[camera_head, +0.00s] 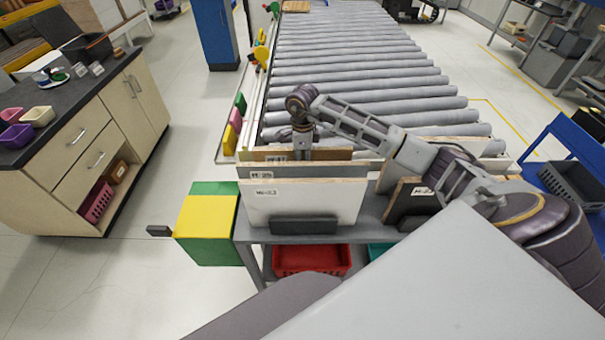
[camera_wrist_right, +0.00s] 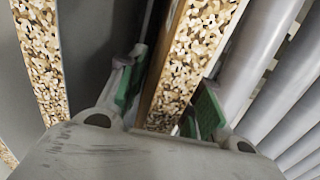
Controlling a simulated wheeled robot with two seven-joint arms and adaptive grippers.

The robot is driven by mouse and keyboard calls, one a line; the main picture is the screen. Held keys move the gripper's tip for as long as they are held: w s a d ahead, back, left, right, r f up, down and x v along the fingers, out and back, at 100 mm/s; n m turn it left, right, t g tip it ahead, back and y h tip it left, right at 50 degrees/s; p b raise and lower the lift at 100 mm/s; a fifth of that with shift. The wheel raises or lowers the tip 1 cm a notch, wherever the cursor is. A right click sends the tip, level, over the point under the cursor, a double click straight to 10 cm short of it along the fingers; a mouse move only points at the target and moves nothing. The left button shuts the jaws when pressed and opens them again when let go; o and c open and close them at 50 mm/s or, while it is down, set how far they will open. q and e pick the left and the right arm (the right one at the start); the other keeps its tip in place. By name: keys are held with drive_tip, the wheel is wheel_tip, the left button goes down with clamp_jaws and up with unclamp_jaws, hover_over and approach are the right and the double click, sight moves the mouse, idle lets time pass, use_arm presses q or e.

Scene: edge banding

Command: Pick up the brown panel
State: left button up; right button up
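The brown panel (camera_head: 335,155) stands upright at the back of a row of panels on the grey rack. A grey panel (camera_head: 340,171) and a white panel (camera_head: 340,200) stand in front and hide most of it. My right gripper (camera_head: 302,153) points down over the brown panel's top edge. In the right wrist view, the panel's speckled chipboard edge (camera_wrist_right: 184,60) lies between the two fingers of my right gripper (camera_wrist_right: 165,95). The fingers are apart, one on each side, with narrow gaps to the panel. My left gripper is out of view.
A dark panel (camera_head: 412,203) leans at the rack's right, under my right arm. A roller conveyor (camera_head: 350,70) lies behind the rack. A yellow and green box (camera_head: 207,217) is at its left. A red basket (camera_head: 312,260) sits below. A cabinet (camera_head: 85,140) stands farther left.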

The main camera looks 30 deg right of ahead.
clamp_jaws()
drive_tip(key=shift+w+r, duration=0.1)
drive_tip(key=shift+r, duration=0.1)
idle(0.4)
drive_tip(key=shift+r+b, duration=0.8)
drive_tip(key=shift+r, duration=4.05)
